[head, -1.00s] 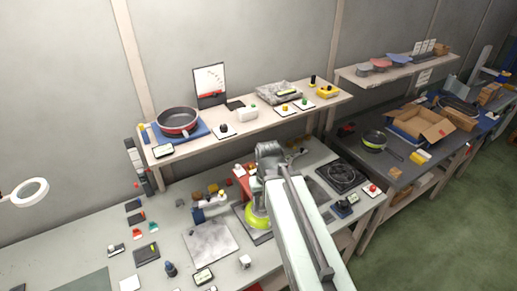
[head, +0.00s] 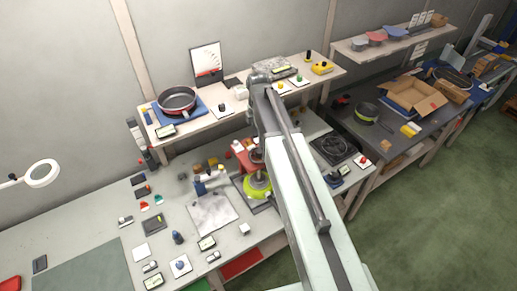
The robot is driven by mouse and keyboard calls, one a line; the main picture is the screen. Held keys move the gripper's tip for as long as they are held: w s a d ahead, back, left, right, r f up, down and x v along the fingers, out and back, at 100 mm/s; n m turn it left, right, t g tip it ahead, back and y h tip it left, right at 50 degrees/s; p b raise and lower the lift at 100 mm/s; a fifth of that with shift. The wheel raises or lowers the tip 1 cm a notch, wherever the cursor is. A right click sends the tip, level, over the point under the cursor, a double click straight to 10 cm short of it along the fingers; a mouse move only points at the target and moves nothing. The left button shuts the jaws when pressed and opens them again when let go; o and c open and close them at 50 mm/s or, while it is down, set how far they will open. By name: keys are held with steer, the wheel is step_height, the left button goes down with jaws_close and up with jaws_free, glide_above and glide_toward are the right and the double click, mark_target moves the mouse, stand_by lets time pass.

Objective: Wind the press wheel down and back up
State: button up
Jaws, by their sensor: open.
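On the workbench, a lime-green round part (head: 257,187) sits on a dark plate, with a grey part standing above its middle. A red part (head: 239,147) is just behind it. I cannot tell clearly which of these is the press wheel, because my arm covers the right side of this spot. My arm reaches in from the bottom right, and its far end bends down over the red part. My gripper is hidden behind the arm, so I cannot see whether it touches anything.
A shelf (head: 217,118) above the bench carries a pan (head: 176,100) and small items. A grey sheet (head: 211,213) and a blue-white device (head: 208,183) lie left of the lime-green part. A dark fan-like unit (head: 334,148) is to the right. Green floor is free at right.

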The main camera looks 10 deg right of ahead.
mark_target(259, 150)
step_height(259, 150, down, 8)
steer(key=b, duration=0.8)
steer(key=shift+s, duration=0.1)
steer(key=shift+r, duration=0.1)
jaws_close()
steer(key=shift+m, duration=0.3)
